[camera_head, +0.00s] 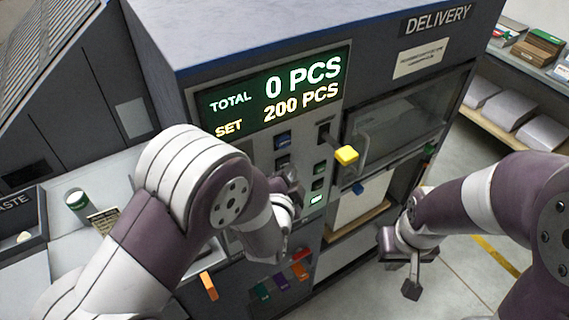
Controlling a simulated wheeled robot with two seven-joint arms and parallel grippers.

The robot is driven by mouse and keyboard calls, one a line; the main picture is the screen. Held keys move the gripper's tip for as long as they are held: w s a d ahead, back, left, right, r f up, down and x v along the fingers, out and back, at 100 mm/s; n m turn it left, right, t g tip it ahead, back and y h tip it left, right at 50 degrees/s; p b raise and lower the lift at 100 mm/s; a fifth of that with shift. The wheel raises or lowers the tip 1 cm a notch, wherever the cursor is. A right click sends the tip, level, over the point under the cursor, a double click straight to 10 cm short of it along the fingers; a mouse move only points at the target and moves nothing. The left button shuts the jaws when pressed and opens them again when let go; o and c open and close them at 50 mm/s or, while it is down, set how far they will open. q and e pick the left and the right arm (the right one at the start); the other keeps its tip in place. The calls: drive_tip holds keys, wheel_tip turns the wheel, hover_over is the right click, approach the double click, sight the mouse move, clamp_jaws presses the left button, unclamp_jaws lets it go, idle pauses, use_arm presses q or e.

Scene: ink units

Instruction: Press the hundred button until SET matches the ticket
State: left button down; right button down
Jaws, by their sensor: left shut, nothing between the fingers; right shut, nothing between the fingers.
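The machine's display (275,95) reads TOTAL 0 PCS and SET 200 PCS. Below it is a panel with blue buttons (283,141) and green buttons (319,169); one low button (316,200) glows. Their labels are too small to read, so I cannot tell which is the hundred button. My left gripper (293,185) is shut and empty close to the panel, left of the green buttons; contact is unclear and it hides part of the panel. My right gripper (412,278) is shut and empty in front of the lower right of the machine. A small printed card (103,221), possibly the ticket, is unreadable.
A yellow-knobbed lever (346,155) sticks out right of the buttons. A green-capped container (77,199) stands on the left counter. Coloured tags (281,282) are low on the machine. The DELIVERY window (397,125) is at right. Shelves (520,110) stand beyond open floor.

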use_arm(q)
drive_tip(key=shift+w+a, duration=0.3)
drive_tip(key=shift+w, duration=0.1)
idle(0.4)
drive_tip(key=shift+s+d, duration=0.55)
drive_tip(key=shift+s, duration=0.2)
drive_tip(key=shift+s+d+p, duration=0.2)
drive_tip(key=shift+s+d, duration=0.55)
drive_tip(key=shift+s, duration=0.25)
drive_tip(key=shift+s+d+p, duration=0.15)
drive_tip(key=shift+s+d, duration=0.55)
drive_tip(key=shift+s, duration=0.3)
drive_tip(key=shift+d, duration=0.1)
idle(1.3)
